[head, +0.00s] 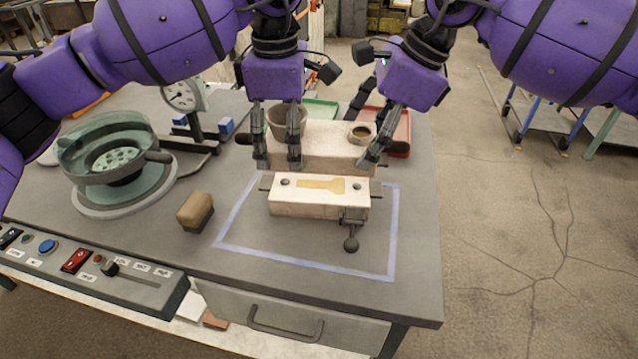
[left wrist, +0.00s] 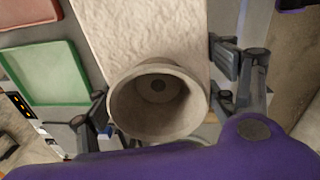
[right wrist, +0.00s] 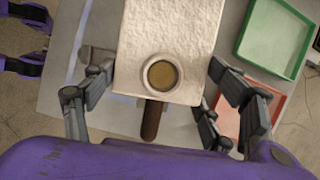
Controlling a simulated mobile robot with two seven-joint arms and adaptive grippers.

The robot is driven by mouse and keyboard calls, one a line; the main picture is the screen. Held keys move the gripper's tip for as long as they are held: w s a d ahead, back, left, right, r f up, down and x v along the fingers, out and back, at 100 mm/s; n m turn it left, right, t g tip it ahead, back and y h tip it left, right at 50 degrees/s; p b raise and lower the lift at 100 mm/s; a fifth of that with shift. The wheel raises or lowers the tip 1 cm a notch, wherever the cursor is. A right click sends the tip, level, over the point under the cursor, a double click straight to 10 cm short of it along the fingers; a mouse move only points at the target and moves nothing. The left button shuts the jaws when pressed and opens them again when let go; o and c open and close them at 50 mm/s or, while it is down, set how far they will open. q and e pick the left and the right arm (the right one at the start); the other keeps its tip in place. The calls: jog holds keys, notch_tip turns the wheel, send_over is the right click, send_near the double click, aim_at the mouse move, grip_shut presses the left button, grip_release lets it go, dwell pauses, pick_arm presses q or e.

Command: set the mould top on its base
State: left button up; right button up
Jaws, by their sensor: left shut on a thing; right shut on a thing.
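The mould top (head: 325,140) is a pale, rough block with a conical pouring cup (head: 287,120) at its left end, a round ringed opening (head: 361,132) at its right end and dark end handles. The mould base (head: 320,207) lies on the table in front of it, with a golden key-shaped cavity, two dark round spots and a ball-ended clamp (head: 351,230). My left gripper (head: 278,163) is shut on the mould top's left end, around the cup. My right gripper (head: 374,156) is shut on its right end.
A blue outline (head: 305,257) surrounds the base on the grey table. A tan block (head: 195,211) lies left of it. A glass-sided round machine (head: 117,158) and a dial gauge stand further left. Green and red trays (head: 398,128) lie behind. A control panel (head: 85,268) lines the front left.

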aim_at(282, 108)
pick_arm(q)
jog(key=shift+f, duration=0.1)
pick_arm(e)
jog(key=shift+f, duration=0.1)
